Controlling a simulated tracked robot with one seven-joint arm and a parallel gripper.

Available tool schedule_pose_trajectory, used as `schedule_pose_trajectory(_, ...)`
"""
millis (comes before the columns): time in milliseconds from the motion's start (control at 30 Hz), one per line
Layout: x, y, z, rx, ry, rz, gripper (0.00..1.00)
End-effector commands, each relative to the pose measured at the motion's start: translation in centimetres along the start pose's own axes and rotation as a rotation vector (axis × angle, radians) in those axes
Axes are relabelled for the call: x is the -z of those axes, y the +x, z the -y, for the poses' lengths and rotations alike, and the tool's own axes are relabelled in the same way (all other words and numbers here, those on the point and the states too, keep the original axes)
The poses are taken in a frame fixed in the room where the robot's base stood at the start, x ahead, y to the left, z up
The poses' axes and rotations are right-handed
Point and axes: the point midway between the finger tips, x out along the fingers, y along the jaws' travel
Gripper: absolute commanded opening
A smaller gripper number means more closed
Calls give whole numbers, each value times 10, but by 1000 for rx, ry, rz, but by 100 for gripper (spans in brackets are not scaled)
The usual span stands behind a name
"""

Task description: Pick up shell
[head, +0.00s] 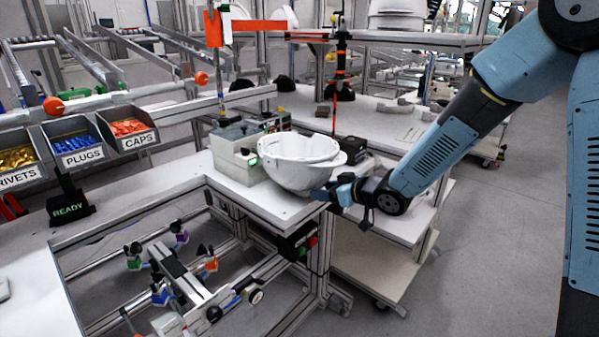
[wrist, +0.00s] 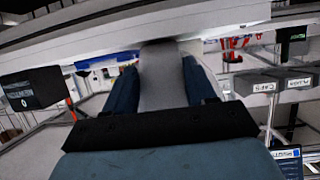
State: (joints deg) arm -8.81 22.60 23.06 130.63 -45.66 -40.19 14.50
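The white helmet shell (head: 290,175) rests like a bowl at the right corner of the workbench, beside a pale box. My gripper (head: 328,193) is at the shell's lower right side in the head view. Its blue fingers look very near or touching the shell; I cannot tell which. In the wrist view my gripper (wrist: 162,75) shows two blue fingers spread apart. A grey-white surface fills the space between them, and I cannot tell whether it is part of the shell. A broad pale band crosses above the fingertips.
The pale workbench (head: 225,190) has a pale box (head: 237,152) left of the shell. Bins of rivets (head: 17,160), plugs (head: 75,142) and caps (head: 128,130) stand at left, near a black READY sign (head: 70,208). A lower cart (head: 380,275) stands below my gripper.

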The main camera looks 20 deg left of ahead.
Motion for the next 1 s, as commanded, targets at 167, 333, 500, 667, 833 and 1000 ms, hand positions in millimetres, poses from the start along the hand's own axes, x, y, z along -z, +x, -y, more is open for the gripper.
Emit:
schedule_pose_trajectory(167, 0, 0, 0, 0, 0, 0, 35)
schedule_pose_trajectory(333, 0, 0, 0, 0, 0, -1, 19)
schedule_pose_trajectory(500, 1, 0, 0, 0, -1, -2, 10)
schedule_pose_trajectory(667, 2, 0, 0, 0, -1, -2, 10)
schedule_pose_trajectory(833, 11, -4, -1, 0, -3, -3, 10)
schedule_pose_trajectory(1000, 33, -18, -2, -4, -4, -4, 10)
